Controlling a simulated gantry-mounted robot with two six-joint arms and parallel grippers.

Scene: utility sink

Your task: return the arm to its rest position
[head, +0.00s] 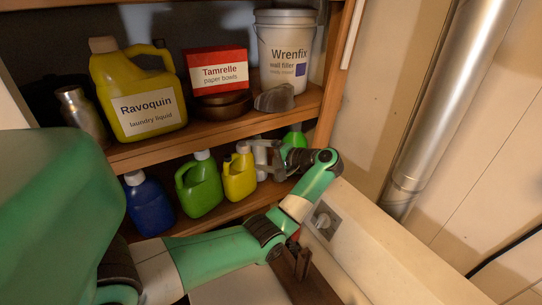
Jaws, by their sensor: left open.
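My left arm comes in from the left, and its green and white links bend up toward the lower shelf. My left gripper (265,158) is grey and open. It is in front of the lower shelf, just right of a small yellow bottle (239,174). I cannot tell whether it touches the bottle. Nothing shows between its fingers. A bright green bottle (295,138) is partly hidden behind the wrist. My right gripper is not in view.
The lower shelf also holds a green jug (199,187) and a blue bottle (149,206). The upper shelf holds a Ravoquin jug (137,88), a Tamrelle box (216,69) and a Wrenfix bucket (286,50). A metal pipe (437,100) runs down the right wall.

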